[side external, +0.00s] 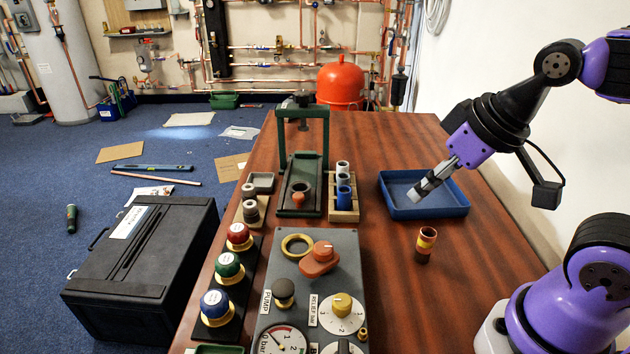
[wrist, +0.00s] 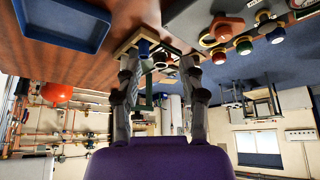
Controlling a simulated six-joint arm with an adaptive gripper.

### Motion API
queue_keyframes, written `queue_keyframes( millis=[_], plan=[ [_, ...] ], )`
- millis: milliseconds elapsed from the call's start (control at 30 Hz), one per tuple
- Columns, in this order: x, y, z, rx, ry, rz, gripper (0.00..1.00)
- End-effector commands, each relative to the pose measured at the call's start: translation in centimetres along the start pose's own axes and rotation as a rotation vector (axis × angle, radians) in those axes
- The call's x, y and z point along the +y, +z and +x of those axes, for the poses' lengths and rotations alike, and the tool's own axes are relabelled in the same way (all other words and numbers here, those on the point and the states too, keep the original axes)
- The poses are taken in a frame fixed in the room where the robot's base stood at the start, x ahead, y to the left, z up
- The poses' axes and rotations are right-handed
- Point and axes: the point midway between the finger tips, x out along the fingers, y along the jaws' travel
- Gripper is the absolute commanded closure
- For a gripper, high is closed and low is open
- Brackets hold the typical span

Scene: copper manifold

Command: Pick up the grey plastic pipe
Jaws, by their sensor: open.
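A wooden rack (side external: 344,214) on the table holds a row of short upright tubes. The front tube is blue (side external: 344,193); behind it stand light grey pipes (side external: 342,168), the likely grey plastic pipe among them. My gripper (side external: 417,194) is in the air above the blue tray, to the right of the rack, tilted down and left, empty. In the wrist view my gripper's fingers (wrist: 158,66) are spread apart with nothing between them. The rack and the blue tube (wrist: 143,47) show beyond the fingertips there; the grey pipes are hard to make out.
The blue tray (side external: 424,211) looks empty. A brown-and-yellow cup-like piece (side external: 425,244) stands in front of it. A green-framed press (side external: 302,170) stands left of the rack. A control panel (side external: 310,285) with knobs and gauges lies nearer. The table right of the rack is mostly clear.

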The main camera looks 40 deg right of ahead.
Motion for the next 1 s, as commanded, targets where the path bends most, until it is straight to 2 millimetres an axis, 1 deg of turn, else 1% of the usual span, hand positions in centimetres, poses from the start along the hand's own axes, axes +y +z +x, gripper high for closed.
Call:
queue_keyframes(
  millis=[67, 133, 167, 267, 300, 367, 400, 467, 500, 533, 600, 733, 833, 1000],
  plan=[
    [0.1, -0.4, 0.0, -0.003, 0.0, -0.006, 0.53],
    [0.2, -1.3, 0.2, -0.014, -0.003, -0.023, 0.53],
    [0.3, -1.9, 0.3, -0.021, -0.005, -0.035, 0.53],
    [1.0, -4.7, 1.4, -0.048, -0.019, -0.089, 0.53],
    [1.5, -6.1, 2.0, -0.058, -0.029, -0.116, 0.53],
    [2.5, -8.0, 3.4, -0.073, -0.046, -0.158, 0.53],
    [3.2, -9.2, 4.4, -0.082, -0.059, -0.185, 0.53],
    [4.4, -10.7, 6.0, -0.091, -0.08, -0.223, 0.53],
    [5.3, -11.6, 7.2, -0.095, -0.094, -0.246, 0.53],
    [5.9, -12.1, 8.0, -0.098, -0.104, -0.263, 0.53],
    [7.3, -12.9, 9.8, -0.101, -0.127, -0.296, 0.53],
    [9.1, -13.7, 12.2, -0.1, -0.156, -0.337, 0.53],
    [9.6, -13.8, 13.3, -0.098, -0.167, -0.352, 0.53],
    [9.3, -13.5, 16.0, -0.1, -0.172, -0.356, 0.53]
  ],
)
